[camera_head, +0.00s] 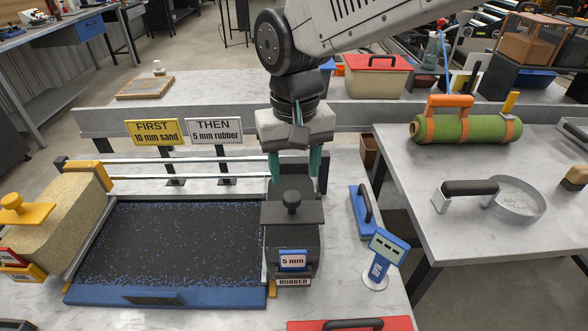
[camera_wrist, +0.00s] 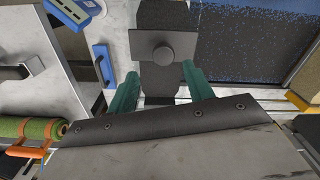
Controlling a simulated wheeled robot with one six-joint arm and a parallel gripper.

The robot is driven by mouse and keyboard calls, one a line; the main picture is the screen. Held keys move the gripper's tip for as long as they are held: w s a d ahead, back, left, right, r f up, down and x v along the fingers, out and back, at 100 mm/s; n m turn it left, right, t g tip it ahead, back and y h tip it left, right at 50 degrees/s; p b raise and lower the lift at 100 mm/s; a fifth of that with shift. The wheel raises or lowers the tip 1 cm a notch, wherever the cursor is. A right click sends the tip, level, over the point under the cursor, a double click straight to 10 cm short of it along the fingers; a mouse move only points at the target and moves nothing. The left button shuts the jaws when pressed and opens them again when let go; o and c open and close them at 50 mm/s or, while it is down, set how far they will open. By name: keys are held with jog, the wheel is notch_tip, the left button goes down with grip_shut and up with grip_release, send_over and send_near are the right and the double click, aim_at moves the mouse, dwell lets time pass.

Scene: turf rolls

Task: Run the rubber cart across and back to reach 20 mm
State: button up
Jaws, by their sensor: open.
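The rubber cart (camera_head: 292,225), a dark hopper with a knob and the labels "5 mm" and "RUBBER", stands at the right end of the tray (camera_head: 165,298). A dark layer with blue specks (camera_head: 170,245) covers the tray's floor. My gripper (camera_head: 296,166) is open over the cart's far end. In the wrist view its green fingers (camera_wrist: 160,92) are on either side of the cart's dark body, with its knob plate (camera_wrist: 163,46) ahead. I cannot tell whether they touch it. The sand cart (camera_head: 60,225), filled with tan sand, stands at the left end.
Signs (camera_head: 154,132) reading "FIRST 10 mm sand" and "THEN 5 mm rubber" stand behind the rails (camera_head: 190,160). A blue gauge (camera_head: 388,246) and a blue float (camera_head: 361,210) are right of the cart. A green turf roll (camera_head: 466,129) lies on the right table.

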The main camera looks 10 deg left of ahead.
aim_at(291, 195)
jog(key=shift+s+a+m, duration=0.1)
jog(key=shift+a+m, duration=0.1)
jog(key=shift+m, duration=0.8)
jog(key=m, duration=0.3)
jog(key=shift+a+m, duration=0.1)
jog(key=shift+m, duration=0.3)
jog(key=shift+f, duration=0.25)
notch_tip(291, 195, down, 7)
jog(key=shift+f, duration=0.1)
grip_shut()
jog(key=shift+a, duration=0.1)
